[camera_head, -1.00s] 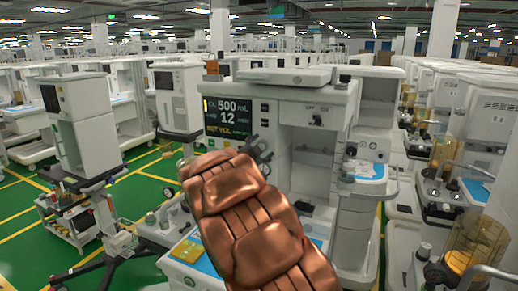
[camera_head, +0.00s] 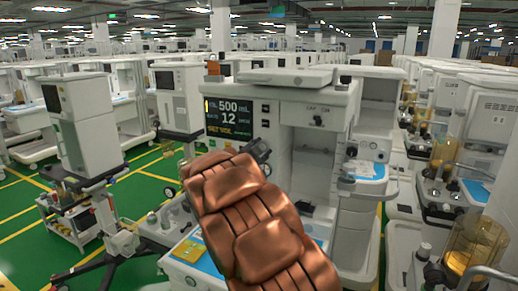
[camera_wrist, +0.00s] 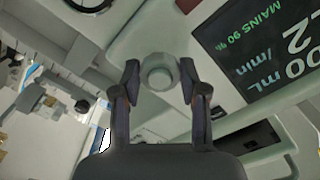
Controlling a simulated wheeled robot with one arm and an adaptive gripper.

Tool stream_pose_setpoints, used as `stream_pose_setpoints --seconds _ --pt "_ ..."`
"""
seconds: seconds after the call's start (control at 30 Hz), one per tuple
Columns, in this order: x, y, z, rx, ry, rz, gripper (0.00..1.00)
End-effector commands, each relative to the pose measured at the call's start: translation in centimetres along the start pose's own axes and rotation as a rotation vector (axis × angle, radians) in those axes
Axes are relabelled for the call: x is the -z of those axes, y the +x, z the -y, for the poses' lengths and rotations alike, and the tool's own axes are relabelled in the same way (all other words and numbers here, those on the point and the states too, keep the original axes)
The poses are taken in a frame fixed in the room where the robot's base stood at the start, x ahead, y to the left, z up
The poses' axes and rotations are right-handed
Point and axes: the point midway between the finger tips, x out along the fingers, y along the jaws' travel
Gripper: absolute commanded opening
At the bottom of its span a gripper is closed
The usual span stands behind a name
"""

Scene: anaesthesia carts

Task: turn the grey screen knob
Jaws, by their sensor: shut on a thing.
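The grey screen knob (camera_wrist: 158,73) is a short, roundish grey knob on the pale panel beside the dark screen (camera_wrist: 262,45), seen upside down in the wrist view. My gripper (camera_wrist: 160,82) has one dark finger on each side of it and is shut on it. In the head view the screen (camera_head: 229,118) shows "500 mL" and "12", and my gripper (camera_head: 258,148) is small and dark at its lower right. The knob is hidden there behind the gripper. My copper-coloured arm covers the lower middle of that view.
The white anaesthesia cart (camera_head: 300,100) stands in front of me, with a blue-topped tray (camera_head: 366,172) at right. A cart on a wheeled stand (camera_head: 80,120) is at left. Amber canisters (camera_head: 475,243) are at lower right. Green floor shows at left.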

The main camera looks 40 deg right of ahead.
Motion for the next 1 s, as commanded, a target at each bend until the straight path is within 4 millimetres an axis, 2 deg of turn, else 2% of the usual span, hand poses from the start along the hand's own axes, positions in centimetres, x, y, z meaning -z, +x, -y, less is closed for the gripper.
stream_pose_setpoints --seconds 0.6,1.0 --pt "0.66 0.23 -0.05 -0.008 -0.377 -0.004 0.08" --pt "0.48 0.29 -0.29 -0.008 -0.480 -0.006 0.08"
